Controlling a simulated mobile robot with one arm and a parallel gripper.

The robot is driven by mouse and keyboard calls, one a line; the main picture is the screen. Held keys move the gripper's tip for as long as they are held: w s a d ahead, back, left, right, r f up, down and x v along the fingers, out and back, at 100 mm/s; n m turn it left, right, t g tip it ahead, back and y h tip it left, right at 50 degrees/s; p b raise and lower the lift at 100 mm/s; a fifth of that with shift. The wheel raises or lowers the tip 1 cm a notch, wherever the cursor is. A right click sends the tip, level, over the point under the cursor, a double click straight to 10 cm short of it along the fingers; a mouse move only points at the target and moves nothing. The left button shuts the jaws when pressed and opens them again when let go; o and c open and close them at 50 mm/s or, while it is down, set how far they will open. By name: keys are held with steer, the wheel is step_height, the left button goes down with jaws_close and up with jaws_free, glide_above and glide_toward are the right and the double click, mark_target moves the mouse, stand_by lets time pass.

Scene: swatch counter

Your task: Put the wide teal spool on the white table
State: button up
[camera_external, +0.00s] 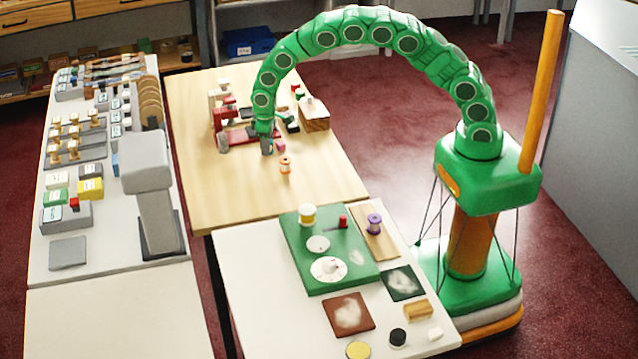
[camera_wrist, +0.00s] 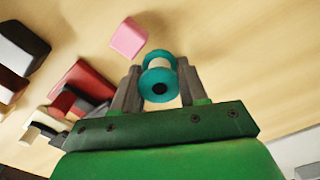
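The wide teal spool (camera_wrist: 160,80) has teal flanges and a pale core, and sits between the two fingers of my gripper (camera_wrist: 160,84) in the wrist view. The fingers are close against it on both sides and look shut on it. In the external view my gripper (camera_external: 267,146) is low over the wooden table, and the spool is hard to make out there. I cannot tell whether the spool touches the table. A white table (camera_external: 245,285) stands in front, holding a green board and small items. Another white surface (camera_external: 115,325) at the front left is bare.
A pink block (camera_wrist: 129,37) is close beside the spool. An orange spool (camera_external: 285,165) stands just in front of my gripper. Red and dark items (camera_wrist: 82,85) lie to the left. A purple spool (camera_external: 375,223) stands on the front table. The wooden table's front part (camera_external: 270,200) is clear.

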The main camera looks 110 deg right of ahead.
steer(key=c, duration=0.5)
steer(key=shift+r, duration=0.1)
steer(key=shift+r, duration=0.25)
step_height(320, 180, up, 3)
steer(key=shift+s+a+f, duration=0.1)
steer(key=shift+s+a+r, duration=0.8)
steer(key=shift+s+r, duration=0.8)
steer(key=shift+s, duration=0.55)
steer(key=shift+s+a+r, duration=0.85)
steer(key=shift+s+r, duration=0.75)
steer(key=shift+s, duration=0.5)
steer(key=shift+s+a+r, duration=0.8)
steer(key=shift+s+r, duration=0.8)
steer(key=shift+s, duration=0.55)
